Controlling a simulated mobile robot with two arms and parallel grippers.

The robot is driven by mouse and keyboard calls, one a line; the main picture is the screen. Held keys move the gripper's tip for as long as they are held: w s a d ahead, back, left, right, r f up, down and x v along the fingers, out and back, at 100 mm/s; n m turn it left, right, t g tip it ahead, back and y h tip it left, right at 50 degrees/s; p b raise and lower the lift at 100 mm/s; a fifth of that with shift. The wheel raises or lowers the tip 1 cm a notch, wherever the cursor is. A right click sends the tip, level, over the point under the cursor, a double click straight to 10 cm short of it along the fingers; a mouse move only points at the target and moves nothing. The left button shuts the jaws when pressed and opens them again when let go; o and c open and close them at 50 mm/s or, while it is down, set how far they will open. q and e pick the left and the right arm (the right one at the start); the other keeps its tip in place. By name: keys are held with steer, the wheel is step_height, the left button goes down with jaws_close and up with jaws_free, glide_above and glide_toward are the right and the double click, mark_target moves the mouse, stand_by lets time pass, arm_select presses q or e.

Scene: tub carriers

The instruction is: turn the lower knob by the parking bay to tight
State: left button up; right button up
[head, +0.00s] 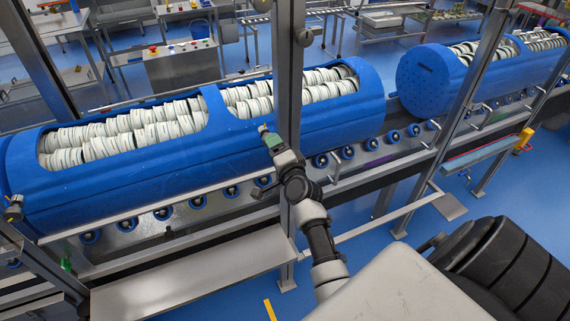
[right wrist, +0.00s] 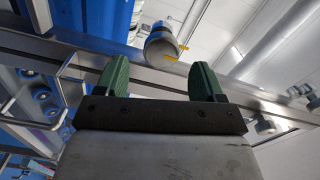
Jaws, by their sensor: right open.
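A round grey knob (right wrist: 160,46) with yellow marks shows in the right wrist view, just beyond and between my fingertips, beside a metal post. It appears apart from both fingers. In the head view the near knob cannot be made out. My left gripper is not in view.
A long blue tub (head: 230,150) filled with white discs lies on the roller conveyor behind my right gripper. Another blue tub (head: 425,80) is farther right. The metal post (head: 290,70) stands close to my gripper. A grey shelf (head: 190,285) juts out at lower left.

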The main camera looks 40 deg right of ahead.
steer(key=b+v, duration=0.1)
steer(key=v, duration=0.7)
steer(key=shift+b, duration=0.35)
steer(key=shift+d, duration=0.1)
steer(key=s+a+f+n+g+y+b, duration=0.1)
steer(key=a+f+n+g+y+b, duration=0.2)
steer(key=f, duration=0.9)
steer(key=a+f+n+g+b, duration=0.1)
steer(key=a+f+n, duration=0.25)
steer(key=f, duration=0.85)
steer(key=s+a+f+n+g+y+b, duration=0.1)
steer(key=s+a+f+n+g, duration=0.2)
steer(key=f, duration=0.5)
steer(key=s+a+f+n+g+y+b, duration=0.1)
steer(key=s+a+f+b, duration=0.1)
steer(key=s+f, duration=0.5)
steer(key=s+a+f+n+g+b, duration=0.25)
steer(key=s+f+n+g, duration=0.2)
steer(key=s+f, duration=0.9)
steer(key=s+d+f+n+g+b, duration=0.1)
steer(key=s+f+n+g, duration=0.1)
steer(key=s+f, duration=0.3)
steer(key=s+d+f+n+g, duration=0.1)
steer(key=s+f+n+g, duration=0.1)
steer(key=s, duration=1)
step_height(320, 180, down, 3)
steer(key=shift+s+r+n+h+b, duration=0.1)
steer(key=shift+s+n+h+b, duration=0.25)
steer(key=shift+n, duration=0.35)
